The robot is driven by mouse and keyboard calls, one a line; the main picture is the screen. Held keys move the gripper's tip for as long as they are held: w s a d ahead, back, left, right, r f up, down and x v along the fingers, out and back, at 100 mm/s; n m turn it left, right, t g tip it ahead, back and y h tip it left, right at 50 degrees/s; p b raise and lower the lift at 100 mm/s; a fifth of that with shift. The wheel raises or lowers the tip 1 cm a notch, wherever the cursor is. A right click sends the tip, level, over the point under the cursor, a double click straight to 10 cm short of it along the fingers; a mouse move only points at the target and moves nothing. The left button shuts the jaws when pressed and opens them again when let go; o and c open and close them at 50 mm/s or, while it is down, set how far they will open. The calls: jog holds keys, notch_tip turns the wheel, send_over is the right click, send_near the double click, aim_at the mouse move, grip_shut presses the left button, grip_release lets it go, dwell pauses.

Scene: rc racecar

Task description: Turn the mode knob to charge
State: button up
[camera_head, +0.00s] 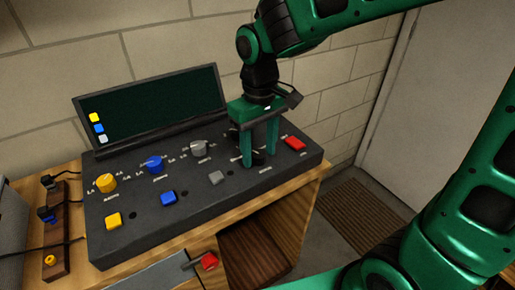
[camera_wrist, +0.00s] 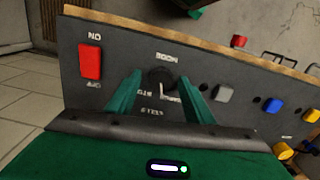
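The black mode knob (camera_wrist: 160,77) sits on the dark console panel (camera_wrist: 110,50), under an upside-down "MODE" label in the wrist view. A white mark shows by its lower edge; the small setting labels around it are not clearly readable. In the head view the knob is largely hidden by my gripper (camera_head: 259,158), which points down at the panel. In the wrist view the fingertips of my gripper (camera_wrist: 160,80) stand apart on either side of the knob. A narrow gap seems to show on each side, but I cannot tell if either finger touches it.
A red switch (camera_head: 295,144) is right of my gripper. Grey (camera_head: 199,148), blue (camera_head: 154,165) and yellow (camera_head: 106,183) knobs stand to the left, with grey (camera_head: 216,177), blue (camera_head: 168,198) and yellow (camera_head: 114,221) buttons in front. A dark screen (camera_head: 160,104) stands behind.

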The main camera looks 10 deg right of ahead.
aim_at(259, 153)
jog(key=shift+r, duration=0.1)
notch_tip(259, 153, up, 11)
jog(key=shift+f, duration=0.2)
dwell(0.4)
jog(key=shift+w, duration=0.1)
jog(key=s+d+f+m, duration=0.3)
jog(key=d, duration=0.7)
jog(key=s+d+f+m, duration=0.2)
jog(key=s+d+m, duration=0.15)
jog(key=d, duration=0.65)
jog(key=s+d+f+m, duration=0.4)
jog(key=s+d, duration=0.4)
jog(key=s, duration=0.3)
jog(key=shift+s+f+m, duration=0.35)
jog(key=shift+s+f, duration=0.05)
jog(key=shift+f, duration=0.5)
jog(key=shift+d, duration=0.1)
